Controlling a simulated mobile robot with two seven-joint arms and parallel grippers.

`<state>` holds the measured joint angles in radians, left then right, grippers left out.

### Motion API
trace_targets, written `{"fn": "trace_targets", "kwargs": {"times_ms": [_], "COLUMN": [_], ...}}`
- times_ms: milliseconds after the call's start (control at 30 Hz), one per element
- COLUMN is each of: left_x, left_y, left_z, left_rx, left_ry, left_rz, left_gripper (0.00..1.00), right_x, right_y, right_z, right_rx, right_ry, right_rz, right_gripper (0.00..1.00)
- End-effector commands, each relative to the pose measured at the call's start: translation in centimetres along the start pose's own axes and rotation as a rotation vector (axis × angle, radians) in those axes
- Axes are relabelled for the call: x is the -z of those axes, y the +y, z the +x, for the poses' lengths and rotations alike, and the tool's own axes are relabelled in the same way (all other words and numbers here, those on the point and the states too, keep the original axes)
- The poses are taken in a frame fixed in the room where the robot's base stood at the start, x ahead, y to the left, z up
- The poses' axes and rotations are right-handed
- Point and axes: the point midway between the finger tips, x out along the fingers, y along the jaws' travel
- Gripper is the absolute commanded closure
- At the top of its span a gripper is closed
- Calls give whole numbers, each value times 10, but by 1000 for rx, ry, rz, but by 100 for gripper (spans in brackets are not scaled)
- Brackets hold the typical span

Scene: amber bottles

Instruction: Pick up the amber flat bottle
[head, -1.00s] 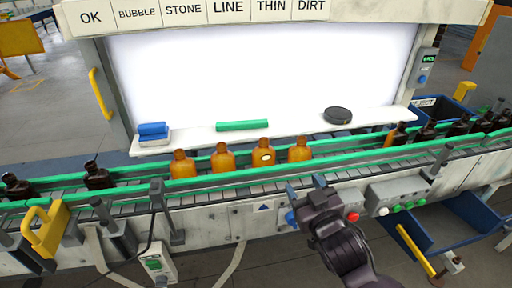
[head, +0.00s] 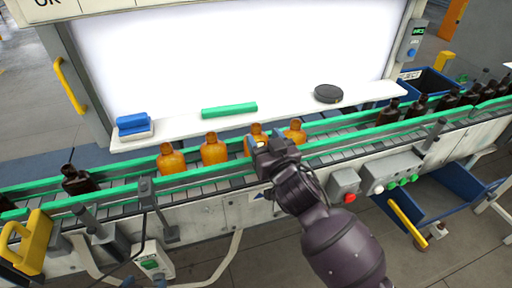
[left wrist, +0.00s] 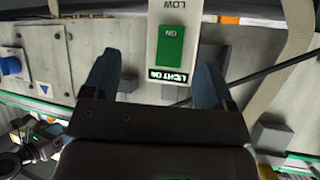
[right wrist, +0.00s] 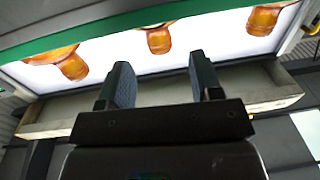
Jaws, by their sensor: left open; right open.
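Several amber bottles stand upright in a row on the conveyor: a leftmost one (head: 171,160), a second (head: 214,151), a third (head: 254,136) and a rightmost one (head: 295,133). I cannot tell which is the flat one. My right gripper (head: 272,150) is open, in front of the third bottle and hiding its lower part. In the right wrist view the open, empty jaws (right wrist: 160,78) point toward the row; the middle amber bottle (right wrist: 158,39) shows beyond them, apart. My left gripper (left wrist: 158,75) is open and empty, before a switch box, and outside the head view.
Green rails (head: 115,187) run along the conveyor. A lit panel with a shelf (head: 285,108) stands behind, holding a blue block, a green bar and a black disc (head: 328,94). Dark bottles (head: 75,180) stand left and right. A control box (head: 390,172) is at the front right.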

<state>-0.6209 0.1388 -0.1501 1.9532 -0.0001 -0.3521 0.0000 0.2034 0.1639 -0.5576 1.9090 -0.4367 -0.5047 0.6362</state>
Motion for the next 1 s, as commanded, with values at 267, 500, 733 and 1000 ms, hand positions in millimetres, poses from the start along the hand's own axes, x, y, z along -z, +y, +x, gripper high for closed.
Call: {"fn": "trace_targets", "kwargs": {"times_ms": [267,500,733,1000], "left_x": [0,-2,3,1], "left_y": [0,1,1,1], "left_z": [4,11,11,11], "left_rx": [-1,-1,-1,-1], "left_ry": [9,21,33,28], "left_rz": [1,2,3,4], "left_gripper": [21,21,21,21], "right_x": [-2,-4,-3,-3], "right_y": [0,0,0,0], "right_z": [23,48,54,54], "right_rx": [1,1,0,0], "right_ry": [3,1,-1,-1], "right_rz": [-3,-1,0,0], "right_gripper": [41,41,41,61]}}
